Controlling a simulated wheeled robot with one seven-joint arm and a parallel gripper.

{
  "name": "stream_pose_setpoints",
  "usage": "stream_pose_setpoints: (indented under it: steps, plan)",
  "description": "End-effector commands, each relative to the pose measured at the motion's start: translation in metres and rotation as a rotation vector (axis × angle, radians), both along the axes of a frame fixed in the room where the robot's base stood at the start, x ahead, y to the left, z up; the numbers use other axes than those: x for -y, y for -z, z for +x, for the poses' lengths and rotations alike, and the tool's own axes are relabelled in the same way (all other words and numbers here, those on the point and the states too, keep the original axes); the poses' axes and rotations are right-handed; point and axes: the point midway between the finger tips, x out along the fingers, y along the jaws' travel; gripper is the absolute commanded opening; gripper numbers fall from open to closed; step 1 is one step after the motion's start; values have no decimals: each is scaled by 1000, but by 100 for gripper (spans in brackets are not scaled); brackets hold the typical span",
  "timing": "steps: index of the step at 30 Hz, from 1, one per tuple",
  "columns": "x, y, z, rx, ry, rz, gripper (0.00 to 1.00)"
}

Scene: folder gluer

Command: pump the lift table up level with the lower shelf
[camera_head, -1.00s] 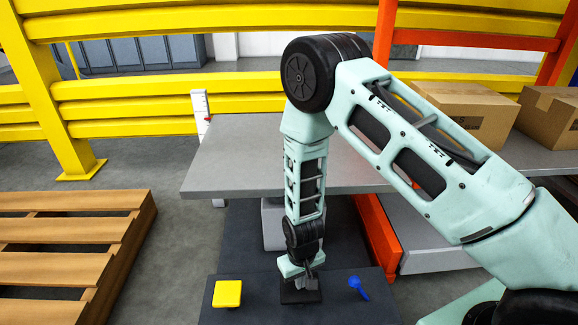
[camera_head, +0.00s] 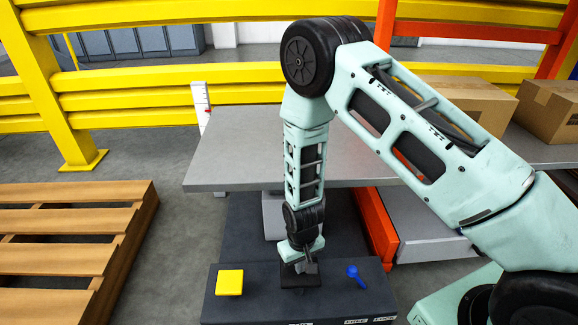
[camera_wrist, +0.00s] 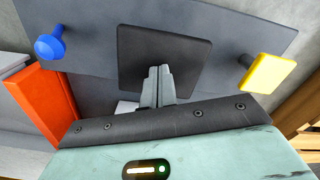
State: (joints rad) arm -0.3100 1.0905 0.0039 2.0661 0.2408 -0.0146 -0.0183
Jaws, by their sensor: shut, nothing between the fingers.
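The lift table has a flat grey top (camera_head: 240,150) on a pale column above a dark base (camera_head: 250,305). On the base are a yellow pedal (camera_head: 229,282), a black square pedal (camera_head: 290,280) and a blue lever (camera_head: 356,276). My gripper (camera_wrist: 157,72) is shut and empty, pointing down at the black pedal, which shows in the wrist view (camera_wrist: 190,55). Its tips overlap the pedal's middle; I cannot tell whether they press on it. A grey low shelf (camera_head: 430,228) with an orange edge is at right, partly hidden by my arm.
A white scale (camera_head: 201,105) with red marks stands behind the table's left corner. Cardboard boxes (camera_head: 550,108) sit on the rack at right. A wooden pallet (camera_head: 70,235) lies at left, and yellow rails (camera_head: 160,100) run behind. Labels beside the blue lever read FREE and LOCK.

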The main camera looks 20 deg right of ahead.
Motion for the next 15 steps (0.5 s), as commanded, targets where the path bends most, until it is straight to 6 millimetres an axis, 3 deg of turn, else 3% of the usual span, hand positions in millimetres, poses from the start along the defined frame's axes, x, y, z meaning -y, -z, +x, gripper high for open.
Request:
stream_pose_setpoints:
  steps: [15]
  plan:
    - [0, 38, 0, 1, 0, 0, 0]
